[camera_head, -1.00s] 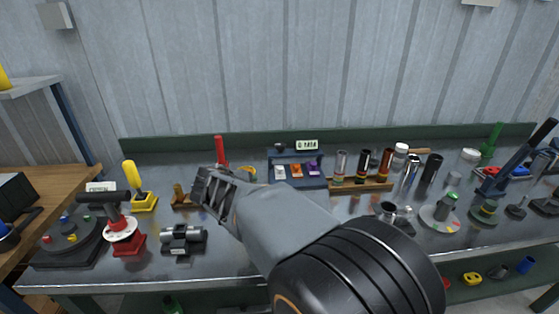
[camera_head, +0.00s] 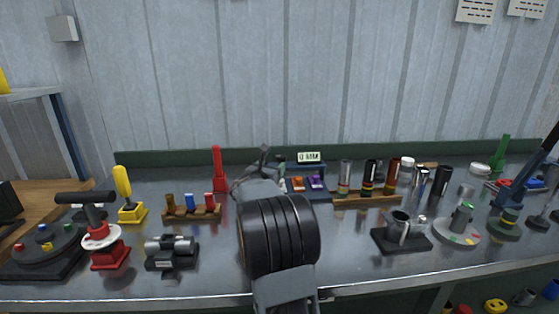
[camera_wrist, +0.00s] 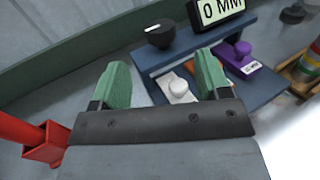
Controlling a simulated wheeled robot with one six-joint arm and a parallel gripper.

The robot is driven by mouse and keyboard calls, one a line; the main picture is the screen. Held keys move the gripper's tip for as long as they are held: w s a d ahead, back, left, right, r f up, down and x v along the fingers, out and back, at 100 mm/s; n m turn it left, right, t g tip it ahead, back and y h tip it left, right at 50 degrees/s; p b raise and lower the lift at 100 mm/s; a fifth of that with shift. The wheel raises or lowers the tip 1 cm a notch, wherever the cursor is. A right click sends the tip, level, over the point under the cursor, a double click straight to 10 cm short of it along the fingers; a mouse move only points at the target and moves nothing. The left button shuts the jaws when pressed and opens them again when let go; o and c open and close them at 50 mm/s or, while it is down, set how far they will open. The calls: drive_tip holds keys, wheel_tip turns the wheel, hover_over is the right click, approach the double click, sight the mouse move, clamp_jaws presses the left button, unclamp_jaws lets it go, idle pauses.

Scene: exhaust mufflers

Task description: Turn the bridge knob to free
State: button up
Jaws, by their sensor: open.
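The black bridge knob (camera_wrist: 160,33), with a white pointer mark, sits on the blue bridge stand (camera_wrist: 197,45) in the wrist view, beside a display (camera_wrist: 221,10) reading "0 MM". My gripper (camera_wrist: 163,75) is open, its two green-padded fingers reaching toward the stand. The knob is beyond the fingertips, apart from them. A white block with a round white knob (camera_wrist: 179,87) lies between and below the fingers, not visibly gripped. In the head view my gripper (camera_head: 264,160) is in front of the stand's left part, hiding the knob there; the display (camera_head: 309,157) shows above.
A purple block (camera_wrist: 240,55) and an orange block (camera_head: 297,183) sit on the stand. A red upright tool (camera_head: 218,170) stands left of my gripper. A wooden rack (camera_head: 365,197) of cylinders stands right. Bare bench (camera_head: 350,267) lies in front.

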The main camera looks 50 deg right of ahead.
sight(279, 160)
drive_tip(key=x, duration=0.8)
drive_tip(key=shift+c, duration=0.5)
drive_tip(key=c, duration=0.8)
drive_tip(key=shift+f, duration=0.1)
drive_tip(key=shift+c, duration=0.2)
